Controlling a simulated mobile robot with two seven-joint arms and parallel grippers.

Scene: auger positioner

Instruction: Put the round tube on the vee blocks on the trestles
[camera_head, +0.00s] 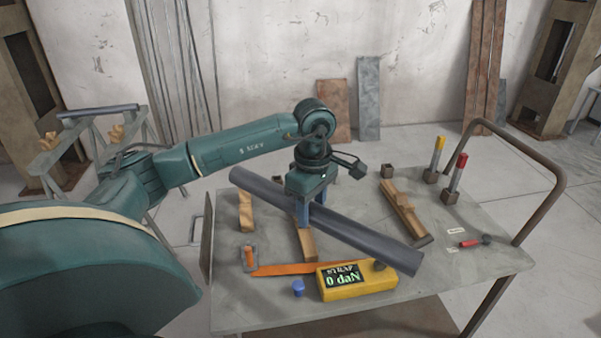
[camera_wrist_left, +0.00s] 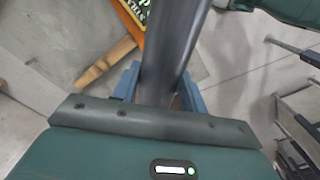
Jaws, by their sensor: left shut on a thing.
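The long grey round tube (camera_head: 365,238) lies slantwise over the cart top. My left gripper (camera_head: 304,212) comes down from above and is shut around the tube near its middle. In the left wrist view the tube (camera_wrist_left: 172,45) runs between the blue fingers (camera_wrist_left: 158,88). I cannot tell whether the tube touches the wooden pieces under it. At the far left stand trestles (camera_head: 85,140) with tan wooden vee blocks (camera_head: 117,132) on them. Another dark tube-like bar (camera_head: 97,110) lies across the back there. My right gripper is not in view.
A bent rail (camera_head: 548,190) edges the right side.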

